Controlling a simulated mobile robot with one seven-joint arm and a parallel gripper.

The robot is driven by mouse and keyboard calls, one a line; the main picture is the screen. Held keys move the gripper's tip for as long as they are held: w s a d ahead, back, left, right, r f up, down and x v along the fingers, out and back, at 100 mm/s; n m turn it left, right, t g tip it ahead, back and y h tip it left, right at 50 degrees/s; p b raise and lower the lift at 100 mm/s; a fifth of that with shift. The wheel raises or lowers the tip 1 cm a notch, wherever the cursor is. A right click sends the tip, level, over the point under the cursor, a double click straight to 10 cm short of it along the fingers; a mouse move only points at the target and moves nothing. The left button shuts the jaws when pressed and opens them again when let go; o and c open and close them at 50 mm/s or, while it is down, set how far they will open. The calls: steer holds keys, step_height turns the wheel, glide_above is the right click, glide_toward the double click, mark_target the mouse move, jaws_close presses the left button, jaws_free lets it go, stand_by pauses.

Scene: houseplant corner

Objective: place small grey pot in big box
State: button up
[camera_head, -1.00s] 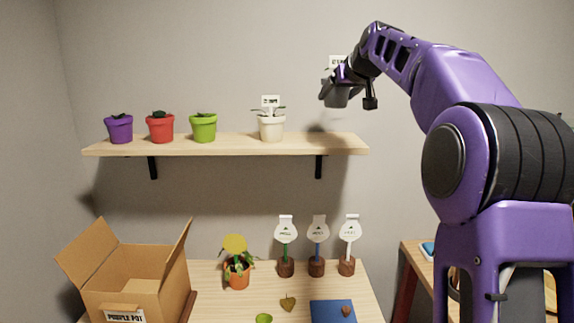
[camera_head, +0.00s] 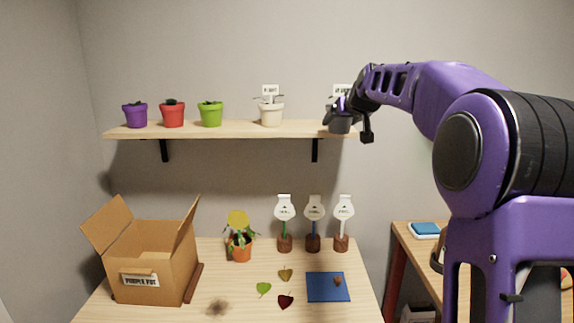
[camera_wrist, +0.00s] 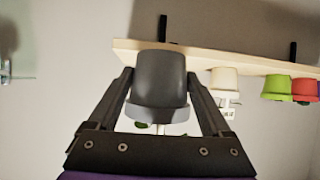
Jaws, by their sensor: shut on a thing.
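The small grey pot (camera_wrist: 160,85) is between the two fingers of my gripper (camera_wrist: 162,92), which is shut on it. In the head view the grey pot (camera_head: 339,122) is at the right end of the wall shelf (camera_head: 235,130), with a white label above it. My gripper (camera_head: 340,108) partly covers it there. I cannot tell whether the pot touches the shelf. The big cardboard box (camera_head: 160,268) stands open on the table at the lower left, flaps raised, with a label reading "PURPLE POT".
Purple (camera_head: 135,116), red (camera_head: 172,115), green (camera_head: 210,115) and cream (camera_head: 270,114) pots stand on the shelf. On the table are an orange pot with a yellow flower (camera_head: 239,240), several labelled stands (camera_head: 314,225), leaves and a blue mat (camera_head: 327,287).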

steer(key=s+f, duration=0.7)
steer(key=f, duration=0.5)
steer(key=s+f+m+h, duration=0.1)
steer(key=s+f, duration=0.5)
steer(key=f, duration=0.7)
steer(key=s+f, duration=0.7)
steer(key=f, duration=0.6)
steer(key=shift+s+f+h, duration=0.25)
steer(key=shift+s+h, duration=0.05)
steer(key=shift+s, duration=0.05)
steer(key=shift+a, duration=0.15)
